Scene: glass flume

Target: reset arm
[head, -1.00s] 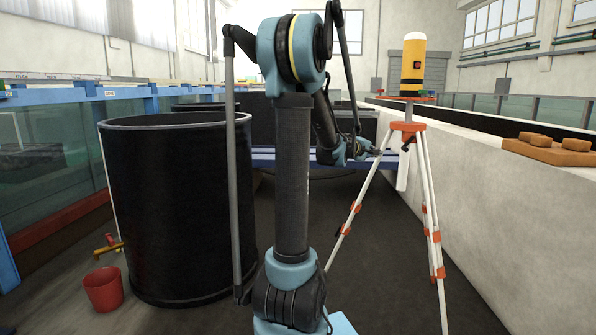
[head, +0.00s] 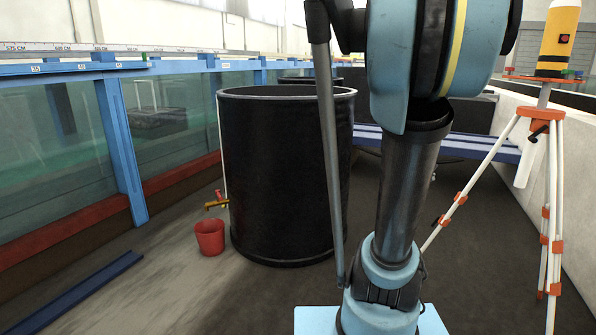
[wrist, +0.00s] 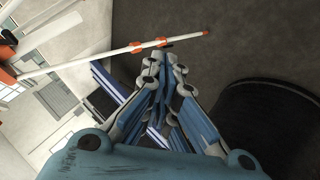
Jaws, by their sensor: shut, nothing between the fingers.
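My arm stands upright in the middle right of the head view, with its large blue joint near the top. The head view does not show my gripper; the arm's upper part hides that area or it is out of frame. In the wrist view my gripper (wrist: 165,62) is shut, its fingers together with nothing between them. It points over the dark floor (wrist: 225,55), between a tripod leg and the black tank, and touches neither as far as I can see.
A black tank (head: 275,180) stands left of my arm, with a red bucket (head: 210,237) and a tap (head: 217,200) beside it. An orange and white tripod (head: 545,130) bearing a yellow instrument (head: 558,40) stands right. The glass flume (head: 165,125) runs along the left. A blue beam (head: 75,290) lies on the floor.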

